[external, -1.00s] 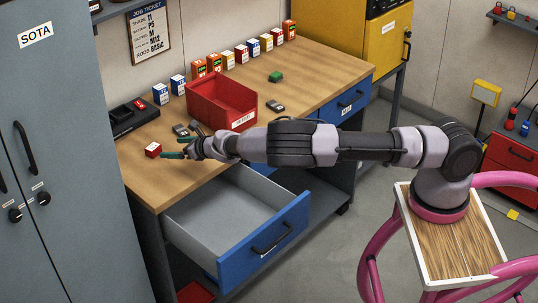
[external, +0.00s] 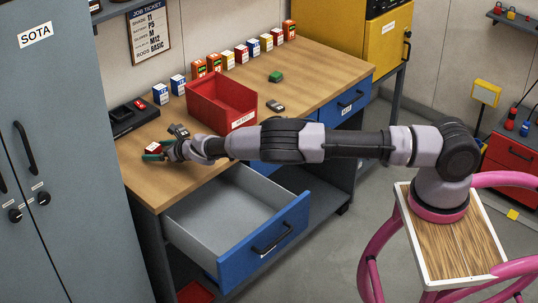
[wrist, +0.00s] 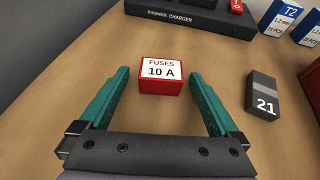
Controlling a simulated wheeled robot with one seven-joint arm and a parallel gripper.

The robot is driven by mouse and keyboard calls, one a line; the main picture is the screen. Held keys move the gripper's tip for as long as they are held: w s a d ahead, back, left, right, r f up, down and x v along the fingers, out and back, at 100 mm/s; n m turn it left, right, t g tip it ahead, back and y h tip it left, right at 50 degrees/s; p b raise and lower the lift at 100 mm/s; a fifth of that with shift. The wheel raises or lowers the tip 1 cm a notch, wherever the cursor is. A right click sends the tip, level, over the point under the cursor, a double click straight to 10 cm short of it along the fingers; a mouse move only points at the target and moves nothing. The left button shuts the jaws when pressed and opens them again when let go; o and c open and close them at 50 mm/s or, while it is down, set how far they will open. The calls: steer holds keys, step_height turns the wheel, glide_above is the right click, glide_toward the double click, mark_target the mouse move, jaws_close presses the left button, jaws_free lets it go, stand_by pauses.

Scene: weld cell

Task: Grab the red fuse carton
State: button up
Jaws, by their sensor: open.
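The red fuse carton (wrist: 160,87) has a white label reading "FUSES 10 A". It sits on the wooden bench top, just beyond and between the tips of my gripper in the wrist view. My gripper (wrist: 161,78) is open, with one green finger on each side and a gap to the carton on both sides. In the external view my gripper (external: 151,152) is low over the bench's left end, and the carton (external: 153,147) is partly hidden by it.
The Ampwick charger (wrist: 190,16) stands behind the carton. A grey block marked 21 (wrist: 263,96) lies right of the right finger. A red bin (external: 203,105) stands further right. The blue-fronted drawer (external: 265,245) below is open and looks empty.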

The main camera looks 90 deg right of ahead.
steer(key=c, duration=1.5)
